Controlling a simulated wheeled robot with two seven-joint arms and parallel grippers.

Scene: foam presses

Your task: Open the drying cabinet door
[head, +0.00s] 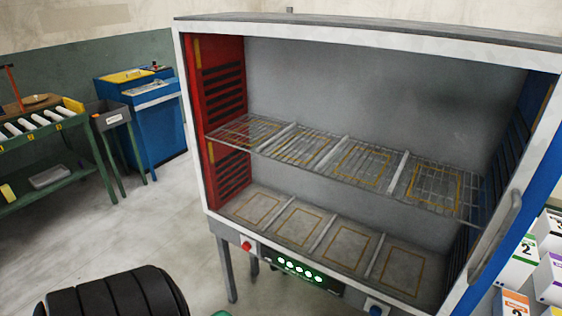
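The drying cabinet (345,35) stands on legs in the head view and fills the middle and right. It has a white front frame, a red inner left wall and a blue outer right side. A long grey upright handle (496,238) is on the right white edge of the front. The inside shows clearly; I cannot tell whether a clear door pane covers the front. A wire shelf (340,163) and a cabinet floor with yellow-outlined bays are empty. Neither of my grippers is in view.
A control panel with green lights (300,268) and a red button (247,246) is under the cabinet front. Small boxes (517,262) stand at the right edge. A roller table (45,140), grey bin (108,115) and blue machine (150,115) stand at left.

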